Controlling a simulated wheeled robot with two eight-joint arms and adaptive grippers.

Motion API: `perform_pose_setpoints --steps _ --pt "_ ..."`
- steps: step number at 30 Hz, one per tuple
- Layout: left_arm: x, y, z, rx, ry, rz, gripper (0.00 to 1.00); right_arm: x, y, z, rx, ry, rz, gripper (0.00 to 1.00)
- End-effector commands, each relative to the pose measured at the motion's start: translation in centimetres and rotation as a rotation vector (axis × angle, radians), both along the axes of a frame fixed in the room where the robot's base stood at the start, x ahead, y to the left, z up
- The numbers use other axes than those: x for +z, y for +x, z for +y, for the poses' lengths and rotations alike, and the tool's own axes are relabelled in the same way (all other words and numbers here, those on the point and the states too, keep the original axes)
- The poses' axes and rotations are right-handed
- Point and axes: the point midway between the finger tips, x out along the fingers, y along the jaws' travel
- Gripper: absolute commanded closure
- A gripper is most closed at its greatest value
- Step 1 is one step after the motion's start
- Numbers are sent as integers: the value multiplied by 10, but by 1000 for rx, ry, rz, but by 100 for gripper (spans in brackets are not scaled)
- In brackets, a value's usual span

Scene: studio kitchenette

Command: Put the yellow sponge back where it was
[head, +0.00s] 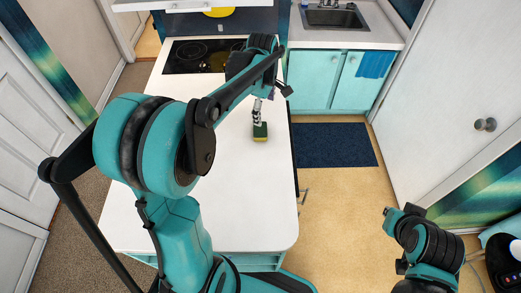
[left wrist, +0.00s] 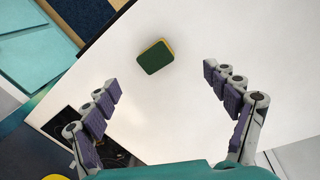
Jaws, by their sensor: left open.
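The yellow sponge (head: 260,132) has a dark green top face and lies on the white counter (head: 235,190), near its right edge. In the left wrist view the sponge (left wrist: 155,56) lies flat on the white surface, ahead of the open fingers and midway between their lines. My left gripper (head: 257,110) shows just behind the sponge in the head view. In the left wrist view my left gripper (left wrist: 162,88) is open and empty, with its purple-padded fingers wide apart. My right arm shows at the lower right of the head view, but its fingers cannot be made out.
A black cooktop (head: 200,55) is set in the far end of the counter. A sink (head: 335,17) is at the back right above teal cabinets (head: 325,80). A dark blue mat (head: 335,145) lies on the floor. The counter's front part is clear.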

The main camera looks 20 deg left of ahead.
Motion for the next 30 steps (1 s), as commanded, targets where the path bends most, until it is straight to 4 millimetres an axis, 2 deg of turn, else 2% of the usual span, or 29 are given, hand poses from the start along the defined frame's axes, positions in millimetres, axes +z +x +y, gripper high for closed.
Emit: perform_pose_setpoints --steps 1,3,9,14,18,24,30 --pt "11 -18 -9 -105 18 -31 14 0 0 0 0 0 0 100" --pt "22 -37 -19 -260 51 -76 14 0 0 0 0 0 0 100" --pt "40 -97 -44 -696 176 -195 14 0 0 0 0 0 0 100" --pt "38 -143 -60 -1031 312 -278 14 0 0 0 0 0 0 100" --pt "27 -174 -69 -1276 436 -331 14 0 0 0 0 0 0 100" --pt "15 -196 -76 -1474 554 -364 14 0 0 0 0 0 0 100" --pt "13 -199 -77 -1513 578 -369 14 0 0 0 0 0 0 100"
